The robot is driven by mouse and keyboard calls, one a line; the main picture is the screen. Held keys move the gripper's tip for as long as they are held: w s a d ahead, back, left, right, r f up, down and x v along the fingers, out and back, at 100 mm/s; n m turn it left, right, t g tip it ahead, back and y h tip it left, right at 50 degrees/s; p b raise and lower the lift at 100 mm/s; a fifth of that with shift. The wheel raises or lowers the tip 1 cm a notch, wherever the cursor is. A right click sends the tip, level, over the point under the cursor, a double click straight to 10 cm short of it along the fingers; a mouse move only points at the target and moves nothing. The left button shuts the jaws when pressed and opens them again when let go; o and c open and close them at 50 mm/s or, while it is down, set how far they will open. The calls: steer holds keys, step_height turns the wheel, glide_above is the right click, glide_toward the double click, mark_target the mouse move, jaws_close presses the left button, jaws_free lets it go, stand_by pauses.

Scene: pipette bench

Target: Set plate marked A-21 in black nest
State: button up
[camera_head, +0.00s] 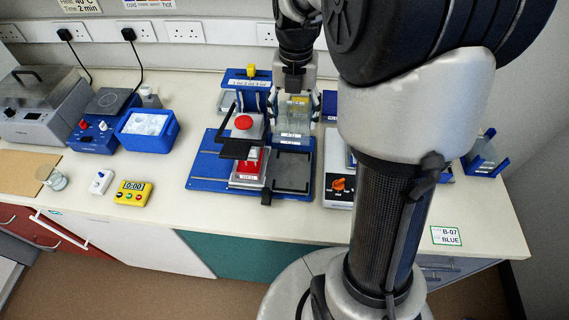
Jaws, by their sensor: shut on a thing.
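My gripper (294,104) points down at the back middle of the bench. It is shut on a clear, greyish plate (291,122) with a small white label at its lower front; the label is too small to read. The plate is behind and above the black nest (292,173), the dark square on the right part of a blue base board (208,171). The nest looks empty. The gap between plate and board is hard to judge from this view.
A device with a red button (243,122) and black arm stands left of the nest. A blue rack (247,77) is behind it. A device with an orange knob (340,184) is to the right. A yellow timer (132,192) and blue ice tub (148,128) stand left.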

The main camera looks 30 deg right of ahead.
mark_target(292, 171)
step_height(292, 171, down, 20)
steer(key=b, duration=0.5)
steer(key=shift+d+r+b, duration=0.1)
steer(key=shift+r+b, duration=0.05)
steer(key=shift+b, duration=0.25)
steer(key=shift+f, duration=0.25)
steer(key=o, duration=0.7)
steer(key=shift+o, duration=0.9)
step_height(292, 171, up, 12)
steer(key=p, duration=0.3)
steer(key=shift+r+p, duration=0.25)
steer(key=shift+p, duration=0.1)
